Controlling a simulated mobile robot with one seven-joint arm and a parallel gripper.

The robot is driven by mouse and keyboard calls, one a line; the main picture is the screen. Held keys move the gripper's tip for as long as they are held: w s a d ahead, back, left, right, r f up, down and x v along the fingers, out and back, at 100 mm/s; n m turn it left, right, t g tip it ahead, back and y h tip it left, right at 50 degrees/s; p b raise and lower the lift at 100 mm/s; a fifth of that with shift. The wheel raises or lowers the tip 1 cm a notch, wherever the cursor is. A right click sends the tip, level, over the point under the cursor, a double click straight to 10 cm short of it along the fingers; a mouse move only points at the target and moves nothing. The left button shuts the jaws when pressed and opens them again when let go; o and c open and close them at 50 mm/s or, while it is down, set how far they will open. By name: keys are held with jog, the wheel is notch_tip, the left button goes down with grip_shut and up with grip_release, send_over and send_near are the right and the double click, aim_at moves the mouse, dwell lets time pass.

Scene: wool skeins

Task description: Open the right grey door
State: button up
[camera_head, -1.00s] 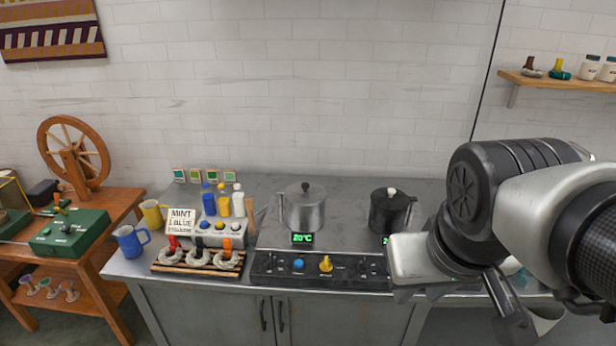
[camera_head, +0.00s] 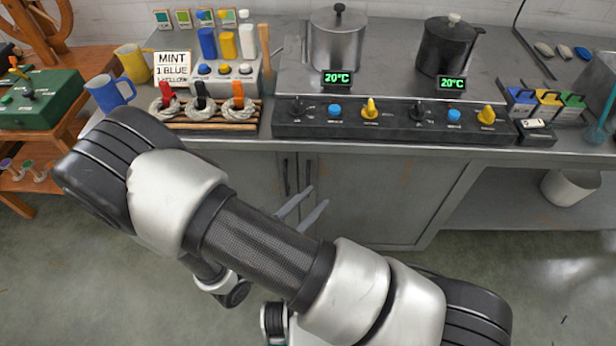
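The right grey door (camera_head: 375,200) is a worn metal panel under the counter, standing shut. Its dark upright handle (camera_head: 308,172) is near its left edge, beside the handle (camera_head: 286,172) of the left grey door (camera_head: 245,178). My gripper (camera_head: 318,195) shows as two pale grey fingers in front of the doors, just below and right of the handles in the picture. The fingers are apart with nothing visible between them. Whether they touch the door cannot be told. The base of the gripper is hidden behind my arm, which also covers the lower left of the cabinet.
Above the doors, a black control panel (camera_head: 390,127) with knobs runs along the counter's front edge. A steel pot (camera_head: 337,45) and a black pot (camera_head: 447,50) stand behind it. A white bucket (camera_head: 570,187) is under the counter at right. Floor (camera_head: 540,270) at right is clear.

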aim_at(308, 184)
jog(key=s+a+f+n+t+y+b, duration=0.1)
jog(key=a+f+n+t+y, duration=0.1)
jog(key=f+n+y, duration=0.3)
jog(key=s+a+f+n+t+y+b, duration=0.1)
jog(key=a+f+n+t+y+b, duration=0.15)
jog(key=f, duration=0.45)
jog(key=shift+h, duration=0.35)
jog(key=x, duration=0.5)
jog(key=b+x, duration=0.1)
jog(key=x, duration=1.1)
jog(key=shift+f+b, duration=0.3)
jog(key=shift+b, duration=0.1)
grip_shut()
